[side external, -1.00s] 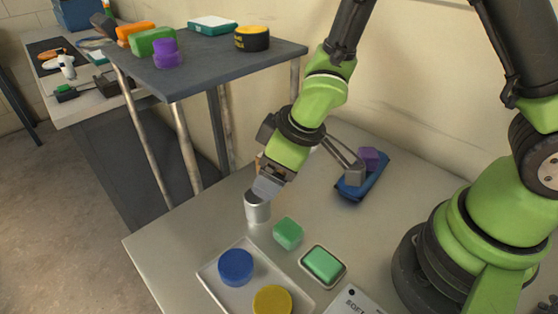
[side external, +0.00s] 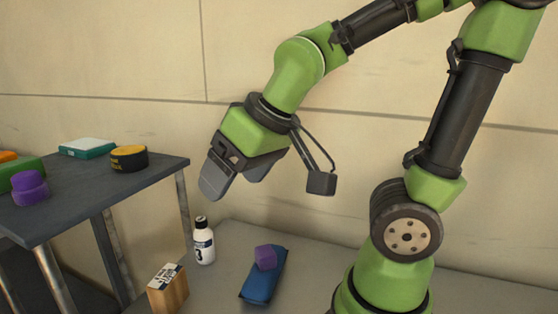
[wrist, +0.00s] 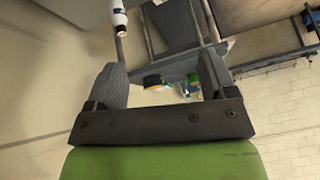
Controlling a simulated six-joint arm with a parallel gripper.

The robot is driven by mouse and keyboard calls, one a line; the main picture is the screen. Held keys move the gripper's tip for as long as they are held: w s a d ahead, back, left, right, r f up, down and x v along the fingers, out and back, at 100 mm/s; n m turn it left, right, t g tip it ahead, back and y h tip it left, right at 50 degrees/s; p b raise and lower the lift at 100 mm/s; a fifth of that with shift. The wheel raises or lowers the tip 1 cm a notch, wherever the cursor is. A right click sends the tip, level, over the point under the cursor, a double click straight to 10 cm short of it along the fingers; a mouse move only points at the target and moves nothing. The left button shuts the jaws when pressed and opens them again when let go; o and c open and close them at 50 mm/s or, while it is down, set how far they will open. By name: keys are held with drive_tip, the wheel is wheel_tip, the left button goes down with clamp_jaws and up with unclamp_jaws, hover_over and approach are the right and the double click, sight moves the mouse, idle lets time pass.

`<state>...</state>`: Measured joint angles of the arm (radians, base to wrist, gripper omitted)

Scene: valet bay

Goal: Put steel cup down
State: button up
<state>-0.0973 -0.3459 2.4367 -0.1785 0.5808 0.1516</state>
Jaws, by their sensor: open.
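The steel cup is not in view in either current picture; the lower part of the near table is cut off in the side external view. My gripper (side external: 236,180) is open and raised well above the table, tilted down to the left. Nothing is visible between its fingers. In the wrist view my gripper (wrist: 161,78) also shows its two fingers apart and empty.
A white bottle with a black cap (side external: 203,242), a wooden block with a label (side external: 168,290) and a purple block (side external: 265,257) on a blue case (side external: 262,281) are on the near table. A grey side table (side external: 100,192) holds a yellow-black roll (side external: 129,159).

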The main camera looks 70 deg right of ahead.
drive_tip(key=s+a+r+m+y, duration=0.1)
drive_tip(key=s+r+m, duration=0.1)
drive_tip(key=s, duration=0.4)
drive_tip(key=shift+s+r+t+y, duration=0.3)
drive_tip(key=shift+s+r+t, duration=0.1)
drive_tip(key=shift+r, duration=0.15)
